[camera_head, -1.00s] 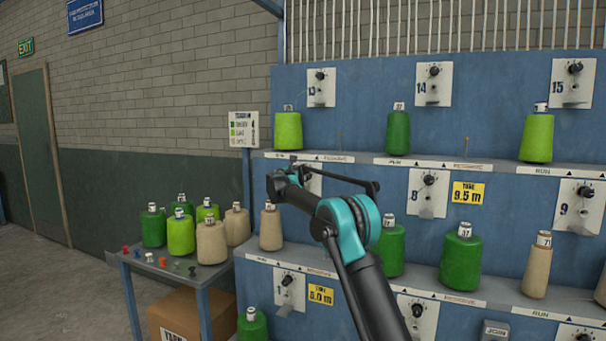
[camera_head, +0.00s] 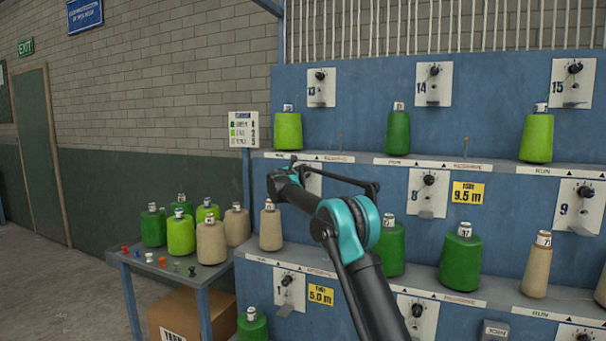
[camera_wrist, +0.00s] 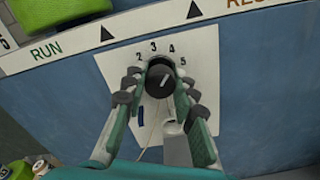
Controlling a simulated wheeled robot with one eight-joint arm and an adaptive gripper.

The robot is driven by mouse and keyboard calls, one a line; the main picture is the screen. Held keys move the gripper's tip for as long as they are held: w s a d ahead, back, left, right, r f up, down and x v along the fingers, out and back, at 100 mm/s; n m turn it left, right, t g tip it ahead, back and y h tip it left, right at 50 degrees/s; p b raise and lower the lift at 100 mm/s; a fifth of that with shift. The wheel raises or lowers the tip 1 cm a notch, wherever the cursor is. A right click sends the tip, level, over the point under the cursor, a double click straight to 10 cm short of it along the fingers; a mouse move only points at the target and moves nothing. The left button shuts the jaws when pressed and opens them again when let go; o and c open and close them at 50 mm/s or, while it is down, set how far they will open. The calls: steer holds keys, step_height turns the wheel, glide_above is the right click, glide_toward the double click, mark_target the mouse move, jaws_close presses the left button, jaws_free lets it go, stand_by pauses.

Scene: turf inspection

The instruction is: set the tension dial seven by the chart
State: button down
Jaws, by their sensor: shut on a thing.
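A black dial knob (camera_wrist: 159,78) sits on a white plate (camera_wrist: 113,66) in the wrist view, with the figures 2 to 5 around its top. My gripper (camera_wrist: 161,84) is shut on the knob, one finger on each side. A pale mark on the knob tilts to the upper right, roughly toward 4 and 5; the exact setting is hard to read. In the head view this plate (camera_head: 314,181) is mostly hidden behind my arm, and its number cannot be seen. The chart (camera_head: 243,129) hangs left of the rack, with green, light green and beige rows; its text is too small to read.
Green and beige cones stand along the rack shelves. A beige cone (camera_head: 271,228) stands close left of my arm. A side table (camera_head: 212,274) holds several cones and small coloured pegs. A yellow 9.5 m card (camera_head: 468,193) is beside dial 8 (camera_head: 429,180).

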steer(key=m, duration=0.3)
steer(key=shift+m, duration=2.4)
steer(key=c, duration=1.2)
jaws_free()
steer(key=v, duration=1.2)
